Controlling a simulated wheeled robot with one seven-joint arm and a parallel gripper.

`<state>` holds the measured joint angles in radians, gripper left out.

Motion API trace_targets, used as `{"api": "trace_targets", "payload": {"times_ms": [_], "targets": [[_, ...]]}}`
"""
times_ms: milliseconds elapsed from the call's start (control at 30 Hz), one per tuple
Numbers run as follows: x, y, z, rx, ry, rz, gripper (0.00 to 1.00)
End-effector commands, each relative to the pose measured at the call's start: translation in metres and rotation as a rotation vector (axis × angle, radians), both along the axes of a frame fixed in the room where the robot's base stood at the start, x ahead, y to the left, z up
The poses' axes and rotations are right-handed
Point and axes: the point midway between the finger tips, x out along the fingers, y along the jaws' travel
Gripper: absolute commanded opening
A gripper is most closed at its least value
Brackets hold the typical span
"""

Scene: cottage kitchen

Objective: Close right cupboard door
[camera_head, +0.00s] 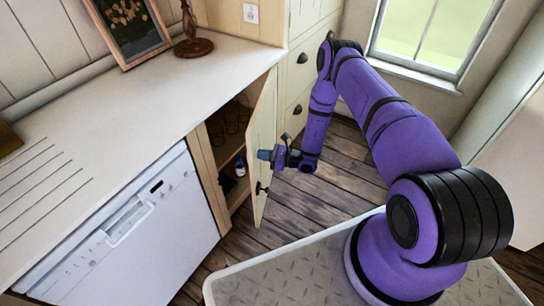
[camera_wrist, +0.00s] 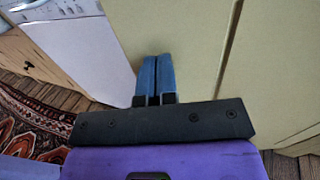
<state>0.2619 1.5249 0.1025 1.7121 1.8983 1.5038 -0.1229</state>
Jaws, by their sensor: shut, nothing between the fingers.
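The cream cupboard door (camera_head: 262,145) stands open in the head view, swung out from the counter front, with a dark handle (camera_head: 261,188) on its outer face. My gripper (camera_head: 263,155) is shut and empty at the outer, right-hand side of this door. Its fingertips overlap the door in the picture; I cannot tell whether they touch it. In the wrist view the blue fingers (camera_wrist: 155,78) are together and point at a cream panel (camera_wrist: 180,30). The open cupboard (camera_head: 228,150) shows shelves with wire racks and a small bottle (camera_head: 240,166) inside.
A white dishwasher (camera_head: 140,235) stands left of the cupboard under the pale counter (camera_head: 130,105). Cream drawers (camera_head: 300,75) stand to the right. Wooden floor (camera_head: 320,190) is clear beside the door. A patterned rug (camera_wrist: 30,120) shows in the wrist view.

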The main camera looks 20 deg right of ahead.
Motion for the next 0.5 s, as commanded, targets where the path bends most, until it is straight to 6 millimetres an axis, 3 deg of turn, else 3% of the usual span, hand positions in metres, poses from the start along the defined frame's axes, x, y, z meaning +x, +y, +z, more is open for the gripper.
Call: {"api": "trace_targets", "payload": {"times_ms": [500], "targets": [[0.0049, 0.0073, 0.0001, 0.000, -0.001, -0.005, 0.00]]}}
